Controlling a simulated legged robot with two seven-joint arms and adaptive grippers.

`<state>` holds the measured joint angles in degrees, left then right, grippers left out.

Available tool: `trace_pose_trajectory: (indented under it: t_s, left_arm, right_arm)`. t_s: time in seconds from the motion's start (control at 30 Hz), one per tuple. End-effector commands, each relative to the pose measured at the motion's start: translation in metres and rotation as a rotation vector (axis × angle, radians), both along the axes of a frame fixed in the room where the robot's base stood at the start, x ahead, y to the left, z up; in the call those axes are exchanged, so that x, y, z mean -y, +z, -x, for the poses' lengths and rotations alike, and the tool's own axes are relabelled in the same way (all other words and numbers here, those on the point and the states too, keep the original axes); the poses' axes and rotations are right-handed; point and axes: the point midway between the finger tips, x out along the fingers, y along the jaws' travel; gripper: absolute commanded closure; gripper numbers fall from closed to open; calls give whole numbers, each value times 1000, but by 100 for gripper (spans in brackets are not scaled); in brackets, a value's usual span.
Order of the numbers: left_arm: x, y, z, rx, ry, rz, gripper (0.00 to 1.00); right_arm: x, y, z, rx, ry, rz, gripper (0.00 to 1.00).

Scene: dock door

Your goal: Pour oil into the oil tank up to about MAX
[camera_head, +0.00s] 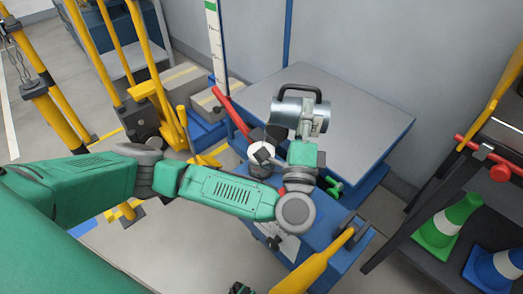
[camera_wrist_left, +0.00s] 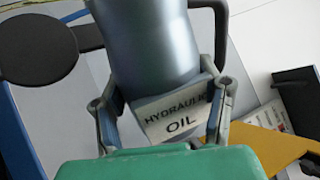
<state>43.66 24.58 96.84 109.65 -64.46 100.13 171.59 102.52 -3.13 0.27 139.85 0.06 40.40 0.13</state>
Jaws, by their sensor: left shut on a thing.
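A metallic grey oil can (camera_head: 285,108) with a dark handle (camera_head: 300,89) is in my left gripper (camera_head: 306,128), above the blue unit. In the left wrist view the can (camera_wrist_left: 150,45) carries a label reading HYDRAULIC OIL, and the fingers of my left gripper (camera_wrist_left: 165,118) close on both sides of this label. The can is tilted in the head view. A pale round fitting with dark parts (camera_head: 262,158), perhaps the tank's filler, stands left of the gripper on the blue unit (camera_head: 320,235). No oil stream shows, and the level inside is hidden.
A grey flat top (camera_head: 350,100) lies behind the can. A white strip with a green band (camera_head: 211,20) stands at the back. A red lever (camera_head: 231,110) is left of the can. Yellow posts stand left; a dark shelf with cones (camera_head: 447,222) stands right.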

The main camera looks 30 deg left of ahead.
Motion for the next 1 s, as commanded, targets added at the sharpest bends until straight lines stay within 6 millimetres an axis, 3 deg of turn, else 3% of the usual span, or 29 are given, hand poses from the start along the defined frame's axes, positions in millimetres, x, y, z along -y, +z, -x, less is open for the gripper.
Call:
trace_pose_trajectory:
  t_s: [1.0]
  left_arm:
    - [-2, 3, 0, 13, 3, 35, 78]
  right_arm:
    - [0, 1, 0, 0, 0, 0, 60]
